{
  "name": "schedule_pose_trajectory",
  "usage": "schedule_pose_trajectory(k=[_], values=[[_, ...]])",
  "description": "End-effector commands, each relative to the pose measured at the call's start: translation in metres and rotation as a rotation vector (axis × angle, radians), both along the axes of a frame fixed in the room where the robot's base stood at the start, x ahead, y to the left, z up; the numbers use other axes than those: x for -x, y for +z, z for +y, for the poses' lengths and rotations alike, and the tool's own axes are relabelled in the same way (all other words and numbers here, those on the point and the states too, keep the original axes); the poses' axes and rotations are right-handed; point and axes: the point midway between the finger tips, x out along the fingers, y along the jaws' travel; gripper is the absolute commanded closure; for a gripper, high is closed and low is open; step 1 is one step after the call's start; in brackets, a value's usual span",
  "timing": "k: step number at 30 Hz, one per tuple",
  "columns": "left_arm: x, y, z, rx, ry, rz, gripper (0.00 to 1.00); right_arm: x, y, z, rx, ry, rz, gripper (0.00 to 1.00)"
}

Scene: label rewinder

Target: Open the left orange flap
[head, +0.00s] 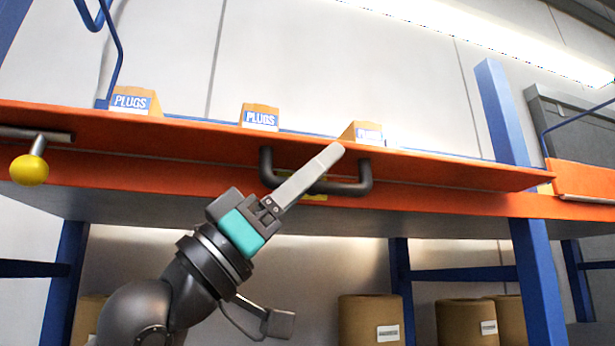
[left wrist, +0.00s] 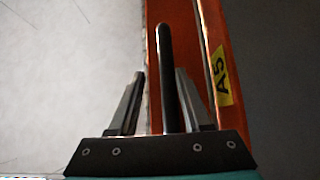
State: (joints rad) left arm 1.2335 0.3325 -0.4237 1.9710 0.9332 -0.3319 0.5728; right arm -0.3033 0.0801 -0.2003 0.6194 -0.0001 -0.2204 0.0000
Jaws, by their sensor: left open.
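A long orange flap (head: 430,171) runs along the front of the shelf in the head view, and it also shows in the left wrist view (left wrist: 153,50). A dark bar handle (head: 365,178) sits at its middle, with a yellow label (head: 316,197) partly hidden behind it. In the left wrist view the label (left wrist: 222,78) reads A5. My left gripper (head: 328,156) is open at the handle. My right gripper is not in view.
A yellow knob (head: 29,170) on a rod sticks out at the left. Boxes marked PLUGS (head: 259,116) stand above the flap. Blue posts (head: 538,270) support the shelf. Brown rolls (head: 369,321) stand below. Another orange panel (head: 585,178) is at the far right.

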Motion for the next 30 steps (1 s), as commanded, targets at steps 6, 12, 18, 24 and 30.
schedule_pose_trajectory(k=[6, 12, 18, 24, 30], values=[[0.004, -0.014, 0.013, 0.001, 0.004, -0.001, 0.51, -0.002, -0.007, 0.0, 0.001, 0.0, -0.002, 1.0], [0.015, -0.043, 0.039, -0.002, 0.006, 0.0, 0.51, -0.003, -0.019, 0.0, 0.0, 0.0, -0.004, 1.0], [0.025, -0.068, 0.061, -0.003, 0.005, -0.001, 0.51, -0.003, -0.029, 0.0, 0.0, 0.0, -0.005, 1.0], [0.033, -0.088, 0.08, -0.003, 0.004, 0.001, 0.51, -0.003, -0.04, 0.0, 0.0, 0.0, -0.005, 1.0], [0.039, -0.101, 0.093, -0.003, 0.003, -0.001, 0.51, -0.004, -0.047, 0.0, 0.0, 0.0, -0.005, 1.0]])
